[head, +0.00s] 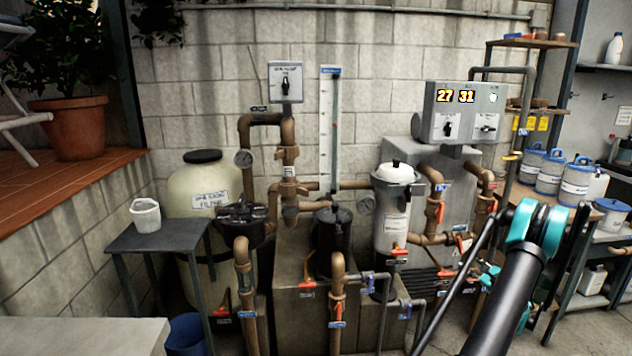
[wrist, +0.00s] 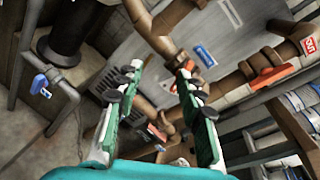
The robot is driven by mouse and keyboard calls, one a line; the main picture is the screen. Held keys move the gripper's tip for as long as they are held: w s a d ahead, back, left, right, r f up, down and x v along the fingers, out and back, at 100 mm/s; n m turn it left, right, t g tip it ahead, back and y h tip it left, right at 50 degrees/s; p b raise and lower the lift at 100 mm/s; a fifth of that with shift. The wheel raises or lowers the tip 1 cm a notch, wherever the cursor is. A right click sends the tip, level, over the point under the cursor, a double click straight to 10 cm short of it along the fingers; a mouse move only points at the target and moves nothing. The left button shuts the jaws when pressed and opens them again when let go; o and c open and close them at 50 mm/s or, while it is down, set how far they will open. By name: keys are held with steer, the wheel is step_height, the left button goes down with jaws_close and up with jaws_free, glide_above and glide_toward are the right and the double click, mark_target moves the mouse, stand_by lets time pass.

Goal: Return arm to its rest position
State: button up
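My arm (head: 505,300) reaches up from the bottom right in the head view, with black links and teal joints, in front of the pipework and shelves. My gripper (wrist: 160,72) shows in the wrist view. Its two green and black fingers are spread wide apart with nothing between them. Beyond them are brown pipes and a grey block, apart from the fingers as far as I can tell. In the head view I cannot clearly make out the gripper's fingers among the dark parts by the arm.
A white canister (head: 394,215) and brown pipes with orange valve handles stand left of my arm. Shelves with blue-lidded tubs (head: 577,182) are at the right. A grey side table (head: 160,237) stands at the left.

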steer(key=s+a+r+n+g+y, duration=0.1)
steer(key=s+a+r+n+g, duration=0.3)
steer(key=a, duration=0.8)
steer(key=w+a+r+n+g+y, duration=0.1)
steer(key=a+r+n, duration=0.5)
steer(key=a, duration=0.6)
steer(key=s+a+r+n+g+h, duration=0.1)
steer(key=s+a+r+n+g, duration=0.15)
steer(key=s+a, duration=0.35)
steer(key=s+a+r+n+g, duration=0.1)
steer(key=s+a+n, duration=0.3)
steer(key=s+a, duration=0.25)
steer(key=s+a+f+n+g+h, duration=0.1)
steer(key=s+n, duration=0.4)
steer(key=s, duration=0.7)
steer(key=s+a+f+n+g+h, duration=0.2)
steer(key=s+a+n, duration=0.3)
steer(key=s, duration=0.8)
steer(key=shift+s+f+h, duration=0.2)
steer(key=shift+f+h, duration=0.15)
steer(key=shift+h, duration=0.15)
steer(key=shift+n, duration=0.25)
stand_by(1.1)
